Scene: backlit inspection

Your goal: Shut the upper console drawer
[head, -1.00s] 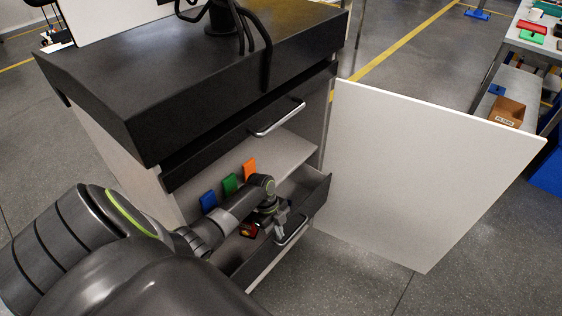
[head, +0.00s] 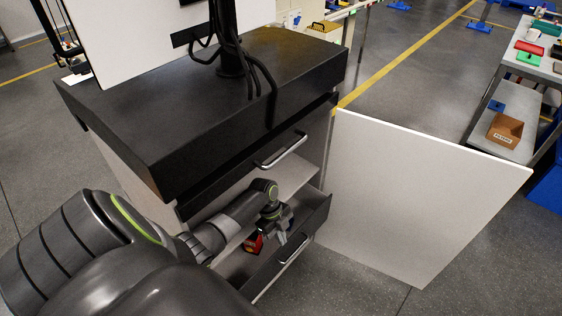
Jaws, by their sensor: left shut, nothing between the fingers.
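The console's upper drawer (head: 245,172) has a dark front with a bar handle (head: 281,149), just under the thick black top. How far its front stands out is hard to tell. Below an open shelf space, a lower drawer (head: 319,216) stands pulled out, with its own bar handle (head: 292,251). A small red object (head: 253,243) lies inside it. My left gripper (head: 279,236) is shut and empty, pointing down over the lower drawer, below the upper handle and apart from it. My right gripper is not in view.
A large white door panel (head: 420,200) stands open to the right of the console. The black console top (head: 200,110) overhangs the drawers and carries a post with cables and a screen. A workbench (head: 540,68) with a carton (head: 504,130) is at far right.

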